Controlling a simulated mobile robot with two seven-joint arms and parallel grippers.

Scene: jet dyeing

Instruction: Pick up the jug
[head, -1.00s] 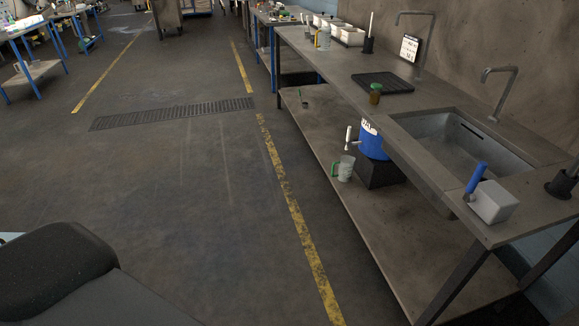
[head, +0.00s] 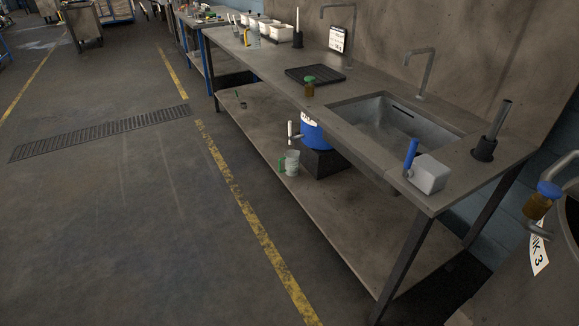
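A clear jug with a green handle (head: 291,163) stands upright on the lower shelf of the sink bench, beside a blue container (head: 315,136) with a white tap. A second clear jug with a yellow handle (head: 253,38) stands on the bench top farther back. The frames do not show which jug the task means. Neither of my grippers is in view, and nothing touches either jug.
The sink bench (head: 385,185) has a lower shelf (head: 335,225) open toward the floor. A dark block (head: 324,163) supports the blue container. A metal tank (head: 525,285) stands at the right edge. The floor (head: 110,230) at left is clear.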

